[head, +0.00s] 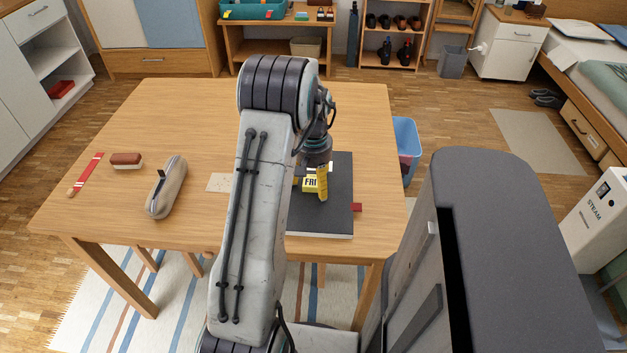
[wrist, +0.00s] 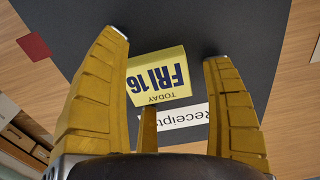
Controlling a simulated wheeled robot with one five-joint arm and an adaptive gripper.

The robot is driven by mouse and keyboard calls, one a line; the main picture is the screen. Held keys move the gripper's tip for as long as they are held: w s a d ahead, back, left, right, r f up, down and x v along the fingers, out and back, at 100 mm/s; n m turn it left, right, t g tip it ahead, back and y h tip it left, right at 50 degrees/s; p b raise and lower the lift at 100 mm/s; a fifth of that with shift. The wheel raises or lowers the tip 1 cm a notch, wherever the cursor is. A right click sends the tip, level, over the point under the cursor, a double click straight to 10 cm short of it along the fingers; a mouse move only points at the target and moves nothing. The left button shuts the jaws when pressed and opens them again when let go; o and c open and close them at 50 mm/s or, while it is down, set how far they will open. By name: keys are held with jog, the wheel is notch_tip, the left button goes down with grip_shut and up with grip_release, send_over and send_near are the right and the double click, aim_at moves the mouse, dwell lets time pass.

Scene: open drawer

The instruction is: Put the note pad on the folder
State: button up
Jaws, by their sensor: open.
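The note pad (head: 309,185) is a small yellow block printed "FRI 16" and "TODAY". In the wrist view the note pad (wrist: 158,75) shows over the dark grey folder (wrist: 190,20), whose white label reads "Receipts". In the head view the folder (head: 335,215) lies at the table's right front, partly hidden by my arm. My gripper (wrist: 166,48) is open, with its yellow fingers on either side of the pad and visible gaps to it. In the head view my gripper (head: 311,188) is over the folder. I cannot tell whether its fingertips touch the folder.
On the wooden table (head: 190,105) lie a grey pencil case (head: 167,187), a brown-red brush-like block (head: 127,160) and a red strip (head: 85,175) at left. A pale card (head: 219,182) lies beside my arm. A blue bin (head: 407,150) stands off the table's right edge.

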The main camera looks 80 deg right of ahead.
aim_at(314, 181)
jog(key=shift+r, duration=0.1)
notch_tip(314, 181, up, 12)
jog(key=p, duration=0.1)
dwell(0.6)
jog(key=w+a+r+n+h, duration=0.1)
jog(key=w+a+r+n, duration=0.25)
jog(key=w+a, duration=0.65)
jog(key=w+a+r+n, duration=0.35)
jog(key=w+a, duration=0.35)
jog(key=w, duration=0.6)
jog(key=w+a+n+t, duration=0.25)
jog(key=a+n, duration=0.25)
jog(key=a, duration=1.2)
jog(key=s+a+f+n+y, duration=0.1)
jog(key=s+a+n, duration=0.4)
jog(key=a, duration=0.6)
jog(key=shift+a+f, duration=0.4)
jog(key=shift+f, duration=0.05)
